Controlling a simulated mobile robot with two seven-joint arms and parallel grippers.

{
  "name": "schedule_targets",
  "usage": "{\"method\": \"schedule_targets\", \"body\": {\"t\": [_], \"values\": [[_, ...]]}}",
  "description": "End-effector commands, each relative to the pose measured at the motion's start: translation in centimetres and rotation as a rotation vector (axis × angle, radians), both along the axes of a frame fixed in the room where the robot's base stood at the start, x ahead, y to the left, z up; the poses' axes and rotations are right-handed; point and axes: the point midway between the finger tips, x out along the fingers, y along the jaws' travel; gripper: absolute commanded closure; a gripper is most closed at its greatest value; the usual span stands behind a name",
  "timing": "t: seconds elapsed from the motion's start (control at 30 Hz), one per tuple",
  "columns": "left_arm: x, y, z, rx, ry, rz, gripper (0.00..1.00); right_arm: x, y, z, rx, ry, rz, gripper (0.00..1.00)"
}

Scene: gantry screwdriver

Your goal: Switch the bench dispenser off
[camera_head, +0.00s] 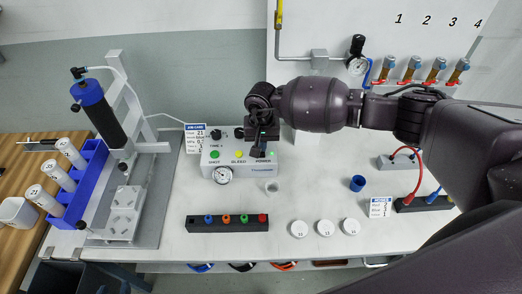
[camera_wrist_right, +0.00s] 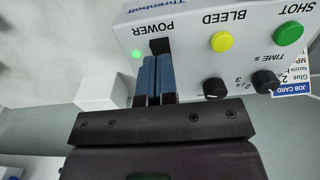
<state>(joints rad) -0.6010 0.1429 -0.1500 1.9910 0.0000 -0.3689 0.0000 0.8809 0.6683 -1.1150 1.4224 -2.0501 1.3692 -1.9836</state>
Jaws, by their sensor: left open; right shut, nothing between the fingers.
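The bench dispenser (camera_head: 240,170) is a light grey box with a round gauge, a green SHOT button, a yellow BLEED button and a POWER switch. In the right wrist view its face (camera_wrist_right: 185,30) appears upside down. The black POWER switch (camera_wrist_right: 160,46) sits beside a lit green lamp (camera_wrist_right: 137,53). My right gripper (camera_wrist_right: 156,60) is shut and empty, its blue fingertips right at the switch; I cannot tell whether they touch it. In the head view the right gripper (camera_head: 257,153) hides the switch. My left gripper is not in view.
A job card (camera_head: 195,138) stands behind the dispenser's left end. A syringe stand (camera_head: 120,150) is to the left. A black holder with coloured caps (camera_head: 227,223) and several white discs (camera_head: 325,228) lie in front. A blue cup (camera_head: 357,183) stands to the right.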

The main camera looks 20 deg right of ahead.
Motion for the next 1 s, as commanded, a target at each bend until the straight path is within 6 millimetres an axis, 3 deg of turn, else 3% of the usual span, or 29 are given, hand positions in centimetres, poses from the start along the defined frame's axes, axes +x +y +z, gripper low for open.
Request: {"method": "schedule_targets", "body": {"t": [1.0], "values": [[-0.21,-0.01,-0.99,0.000,0.008,0.000,0.57,0.01,0.00,-0.96,0.000,0.000,0.000,1.00]]}}
